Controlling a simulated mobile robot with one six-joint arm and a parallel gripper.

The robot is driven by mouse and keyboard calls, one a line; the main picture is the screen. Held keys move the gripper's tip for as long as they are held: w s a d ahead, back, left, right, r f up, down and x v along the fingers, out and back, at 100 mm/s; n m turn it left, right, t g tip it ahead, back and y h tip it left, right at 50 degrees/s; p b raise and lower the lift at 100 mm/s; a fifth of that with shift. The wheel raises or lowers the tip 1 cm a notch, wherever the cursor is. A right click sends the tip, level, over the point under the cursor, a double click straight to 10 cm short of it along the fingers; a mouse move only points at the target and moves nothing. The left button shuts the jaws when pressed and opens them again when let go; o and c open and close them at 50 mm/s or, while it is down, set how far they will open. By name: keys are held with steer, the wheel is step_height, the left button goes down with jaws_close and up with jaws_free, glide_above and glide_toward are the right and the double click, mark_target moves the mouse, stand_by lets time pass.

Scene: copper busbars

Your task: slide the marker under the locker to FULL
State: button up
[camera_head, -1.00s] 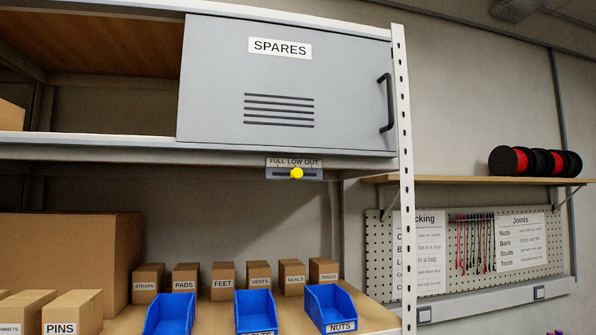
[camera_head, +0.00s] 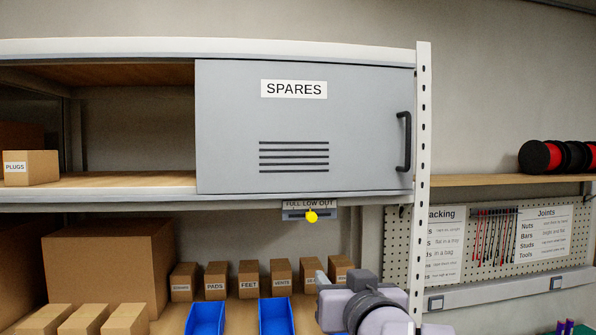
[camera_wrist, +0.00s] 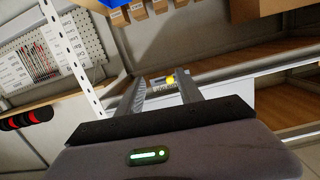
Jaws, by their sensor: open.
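The grey SPARES locker (camera_head: 300,125) is shut, with a black handle at its right. Under it a small plate (camera_head: 290,214) reads FULL, LOW, OUT from left to right. The yellow marker (camera_head: 311,217) sits on its slot about below LOW. My gripper (camera_head: 325,270) is below and slightly right of the marker in the head view, partly cut off by the frame and partly unclear. In the wrist view my gripper (camera_wrist: 162,80) is open, and the yellow marker (camera_wrist: 170,79) shows between its two fingers; how far beyond the tips I cannot tell.
A white perforated post (camera_head: 422,180) stands right of the locker. Below are small labelled boxes (camera_head: 249,275), blue bins (camera_head: 277,314) and a big carton (camera_head: 110,265). A pegboard (camera_head: 400,255) and spools (camera_head: 560,157) are at right. Space around the marker looks clear.

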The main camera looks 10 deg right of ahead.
steer(key=t+p, duration=0.1)
steer(key=t, duration=0.1)
glide_toward(312, 218)
steer(key=shift+n, duration=0.4)
steer(key=w+p, duration=0.2)
steer(key=w, duration=0.2)
steer(key=w+p, duration=0.2)
steer(key=w, duration=0.3)
steer(key=shift+r, duration=0.2)
steer(key=shift+d, duration=0.1)
steer(key=shift+c, duration=0.4)
jaws_close()
